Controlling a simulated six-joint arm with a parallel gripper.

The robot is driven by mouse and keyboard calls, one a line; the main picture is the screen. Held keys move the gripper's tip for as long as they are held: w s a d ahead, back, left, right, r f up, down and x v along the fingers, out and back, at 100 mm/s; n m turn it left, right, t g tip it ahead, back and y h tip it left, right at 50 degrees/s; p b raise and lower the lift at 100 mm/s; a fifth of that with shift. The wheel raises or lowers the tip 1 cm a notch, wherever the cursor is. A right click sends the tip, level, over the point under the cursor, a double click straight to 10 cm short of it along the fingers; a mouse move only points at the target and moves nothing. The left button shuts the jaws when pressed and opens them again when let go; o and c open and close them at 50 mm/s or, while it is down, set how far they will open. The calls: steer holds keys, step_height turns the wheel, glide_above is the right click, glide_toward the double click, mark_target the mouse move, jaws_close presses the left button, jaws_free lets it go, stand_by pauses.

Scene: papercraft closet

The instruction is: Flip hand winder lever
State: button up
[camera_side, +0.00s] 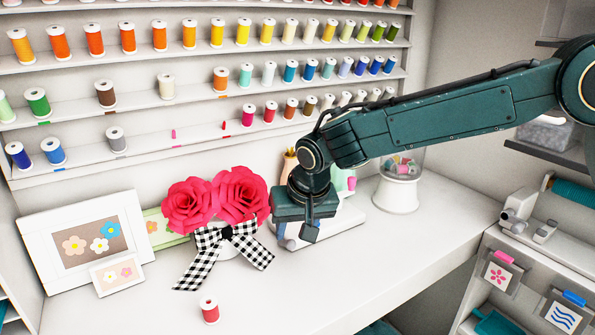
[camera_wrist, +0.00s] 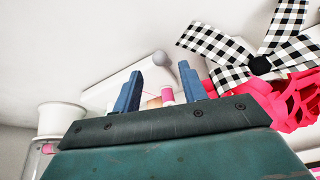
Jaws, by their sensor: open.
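The hand winder stands on the counter, mostly hidden behind my gripper in the side view; its white base (camera_side: 345,218) shows to the right. A grey round knob (camera_wrist: 160,58), seemingly the end of the winder's lever, shows in the wrist view just beyond and between my fingertips. A pink piece (camera_wrist: 167,95) sits between the fingers farther down. My gripper (camera_side: 295,236) points down at the winder, and its two blue fingers (camera_wrist: 160,70) are apart with nothing clamped. Whether a finger touches the lever I cannot tell.
A pink paper bouquet with a checkered bow (camera_side: 228,235) stands close left of my gripper. A white-based jar (camera_side: 397,190) stands to the right. A red spool (camera_side: 209,310) and picture frames (camera_side: 90,240) are at the left. The front right counter is clear.

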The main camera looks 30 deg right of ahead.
mark_target(292, 241)
steer(key=shift+x, duration=2.45)
jaws_close()
